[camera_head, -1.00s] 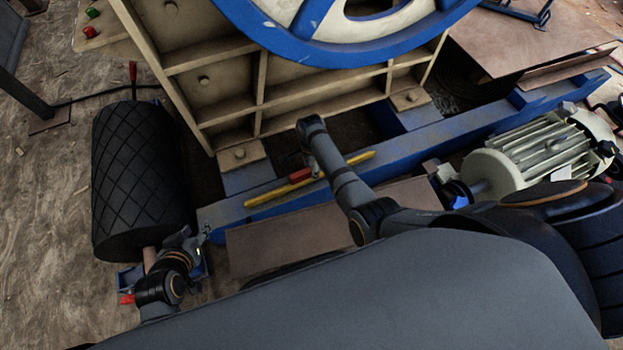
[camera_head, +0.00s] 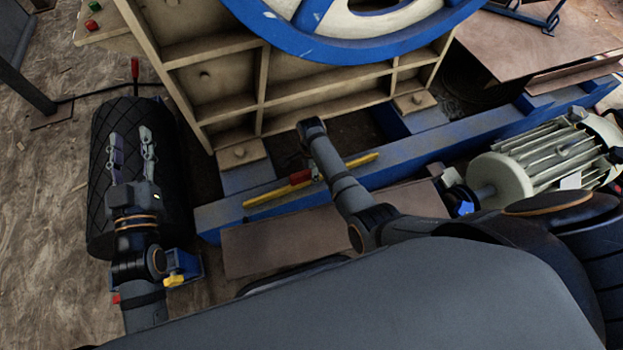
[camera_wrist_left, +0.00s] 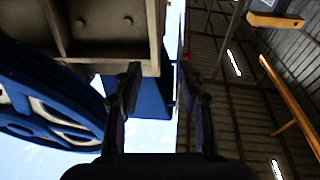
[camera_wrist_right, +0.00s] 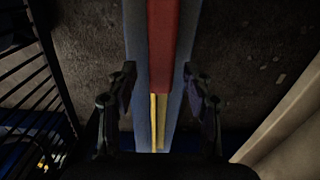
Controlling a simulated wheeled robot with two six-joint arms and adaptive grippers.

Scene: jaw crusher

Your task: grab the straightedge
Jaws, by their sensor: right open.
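The straightedge (camera_head: 340,169) is a thin yellow bar with a red block on it. It lies along the blue beam in the head view, partly hidden behind my right arm. In the right wrist view its red part (camera_wrist_right: 161,40) and yellow part (camera_wrist_right: 161,125) run between the fingers of my right gripper (camera_wrist_right: 160,74). That gripper is open, and whether it touches the bar cannot be told. In the head view its fingers are mostly hidden. My left gripper (camera_head: 131,138) is open and empty, in front of the black cylinder in the picture; it also shows in the left wrist view (camera_wrist_left: 159,70).
The blue beam (camera_head: 440,138) runs beneath the straightedge. The beige ribbed crusher frame (camera_head: 290,93) and blue-rimmed wheel (camera_head: 350,50) stand behind. The black cylinder (camera_head: 170,180) is at left. A motor (camera_head: 545,155) is at right. Brown floor is open at far left.

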